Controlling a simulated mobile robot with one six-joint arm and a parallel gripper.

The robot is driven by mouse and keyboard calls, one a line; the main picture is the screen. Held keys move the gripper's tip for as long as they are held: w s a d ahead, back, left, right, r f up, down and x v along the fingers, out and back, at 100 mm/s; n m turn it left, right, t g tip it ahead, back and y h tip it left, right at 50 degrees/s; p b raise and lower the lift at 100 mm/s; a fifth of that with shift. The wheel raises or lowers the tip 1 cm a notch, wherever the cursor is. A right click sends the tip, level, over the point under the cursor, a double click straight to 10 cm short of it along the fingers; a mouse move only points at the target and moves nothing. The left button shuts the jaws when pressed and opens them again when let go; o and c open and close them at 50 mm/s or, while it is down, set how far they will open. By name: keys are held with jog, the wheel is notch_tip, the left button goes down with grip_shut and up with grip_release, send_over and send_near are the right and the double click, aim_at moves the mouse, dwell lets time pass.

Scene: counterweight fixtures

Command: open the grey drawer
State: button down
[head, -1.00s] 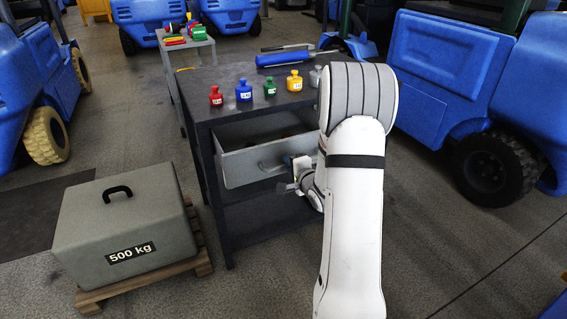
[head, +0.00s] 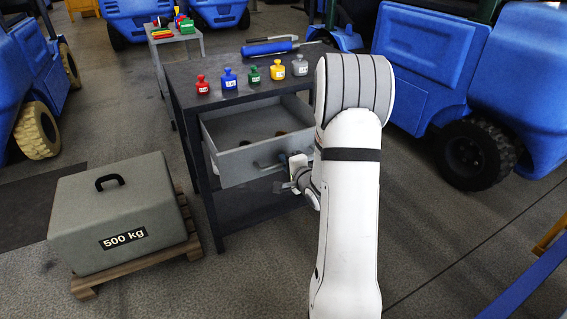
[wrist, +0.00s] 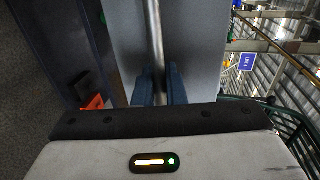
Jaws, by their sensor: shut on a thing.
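The grey drawer (head: 237,166) stands pulled out from the dark workbench, and its inside shows, with a few brownish items at the back. Its bar handle (head: 268,164) is on the front face. My gripper (head: 290,172) is at the right part of that handle, partly hidden by my white arm. In the wrist view, the drawer front (wrist: 200,40) fills the middle, and the handle bar (wrist: 154,35) runs down between the two blue fingers of my gripper (wrist: 160,85), which are shut on it.
Coloured weights, such as a red one (head: 202,85) and a blue one (head: 228,79), stand on the workbench top (head: 185,73). A grey 500 kg block (head: 120,215) sits on a wooden pallet at left. Blue forklifts (head: 430,60) stand behind. The floor in front is clear.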

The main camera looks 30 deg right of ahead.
jog(key=c, duration=1.6)
grip_release()
jog(key=p+v, duration=0.1)
jog(key=v, duration=0.6)
jog(key=shift+s, duration=0.4)
jog(key=s+a+r+n+g+h+p, duration=0.1)
jog(key=s+a+r+n+g+p, duration=0.15)
jog(key=r+n+p, duration=0.35)
jog(key=s+a+r+n+g+h+p, duration=0.2)
jog(key=a+r+n+g+p, duration=0.15)
jog(key=r, duration=0.55)
jog(key=s+a+r+n+g+p, duration=0.2)
jog(key=s+a+r, duration=0.1)
jog(key=s, duration=0.3)
jog(key=s+a+r+n+g+y+p, duration=0.1)
jog(key=s+a+r+n+g+p, duration=0.1)
jog(key=s+a+r+n, duration=0.1)
jog(key=s+a+r+n+g+y+p, duration=0.1)
jog(key=s+a+r+n+g+p, duration=0.1)
jog(key=s+a, duration=0.4)
jog(key=shift+s+a+r+n+g+p, duration=0.15)
jog(key=shift+s+r+n+g, duration=0.15)
jog(key=shift+s+r, duration=0.45)
jog(key=shift+s+a+r+n+g+p, duration=0.2)
jog(key=shift+s+r, duration=0.35)
jog(key=shift+s, duration=0.45)
